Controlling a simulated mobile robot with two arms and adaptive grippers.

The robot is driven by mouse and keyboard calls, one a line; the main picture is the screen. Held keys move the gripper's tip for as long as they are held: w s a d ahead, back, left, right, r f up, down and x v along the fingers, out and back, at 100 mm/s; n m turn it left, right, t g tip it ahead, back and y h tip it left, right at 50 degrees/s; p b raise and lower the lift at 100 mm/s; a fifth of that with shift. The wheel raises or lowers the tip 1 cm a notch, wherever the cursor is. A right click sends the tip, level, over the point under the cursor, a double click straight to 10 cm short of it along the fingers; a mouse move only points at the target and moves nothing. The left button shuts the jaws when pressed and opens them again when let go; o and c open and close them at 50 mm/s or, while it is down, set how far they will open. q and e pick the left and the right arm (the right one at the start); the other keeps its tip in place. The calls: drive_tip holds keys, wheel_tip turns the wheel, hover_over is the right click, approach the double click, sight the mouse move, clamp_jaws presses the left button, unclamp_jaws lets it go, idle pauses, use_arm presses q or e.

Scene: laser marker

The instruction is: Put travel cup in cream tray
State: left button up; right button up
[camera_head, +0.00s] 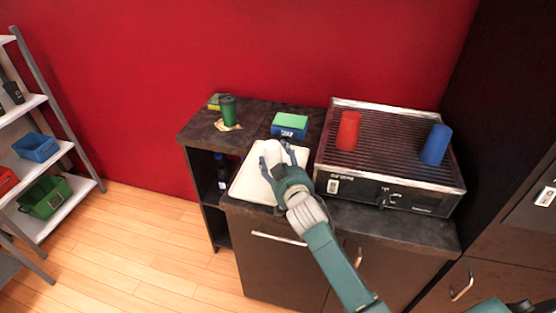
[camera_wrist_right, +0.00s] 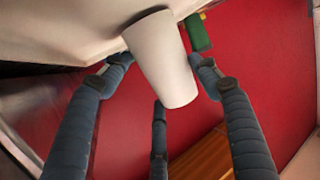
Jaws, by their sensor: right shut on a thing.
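A white tapered cup (camera_head: 272,150) is in my right gripper (camera_head: 278,166), over the cream tray (camera_head: 243,186) on the dark counter. In the right wrist view the white cup (camera_wrist_right: 160,55) sits between the fingers of the right gripper (camera_wrist_right: 160,68), which is shut on it. A pale surface lies close beyond the cup; I cannot tell whether the cup touches the tray. A green lidded cup (camera_head: 228,112) stands upright on a brown patch at the counter's back left. My left gripper is not in view.
A blue box with a green top (camera_head: 289,124) stands behind the tray. A ridged metal appliance (camera_head: 390,150) to the right bears a red cup (camera_head: 348,130) and a blue cup (camera_head: 436,145). A white shelf with bins stands far left. A red wall closes the back.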

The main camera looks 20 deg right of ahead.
drive_tip(key=shift+f, duration=0.2)
drive_tip(key=shift+f, duration=0.2)
drive_tip(key=o, duration=1.2)
drive_tip(key=shift+o, duration=0.2)
drive_tip(key=shift+r, duration=0.3)
drive_tip(key=b+v, duration=0.1)
drive_tip(key=v, duration=1.1)
drive_tip(key=shift+f+b, duration=0.1)
drive_tip(key=shift+b, duration=0.25)
